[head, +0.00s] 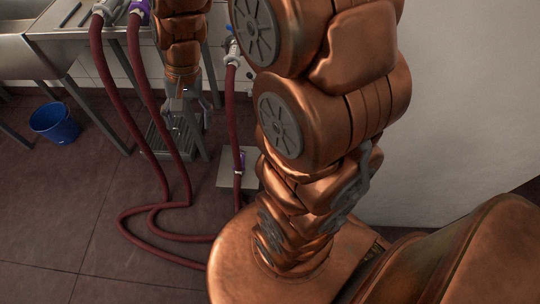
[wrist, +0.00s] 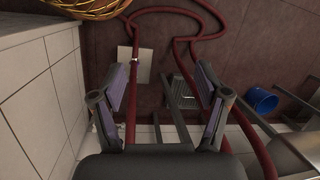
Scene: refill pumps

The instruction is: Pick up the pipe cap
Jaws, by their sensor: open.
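I cannot make out a pipe cap for certain in either view. In the wrist view my gripper (wrist: 160,72) is open, with its two padded fingers wide apart and nothing between them. In the head view my gripper (head: 188,97) shows small below my copper arm, over the metal grate, partly lost against the steel legs. A dark red hose (head: 239,120) runs down near the wall, with a small purple and pale fitting (head: 239,163) on it above a pale floor plate (head: 224,181).
More red hoses (head: 133,60) hang from pale metal couplings (head: 108,8) at a steel sink table (head: 60,40) and loop over the floor. A blue bucket (head: 55,123) stands at left. A metal grate (head: 163,138) lies under the table. Open floor shows at lower left.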

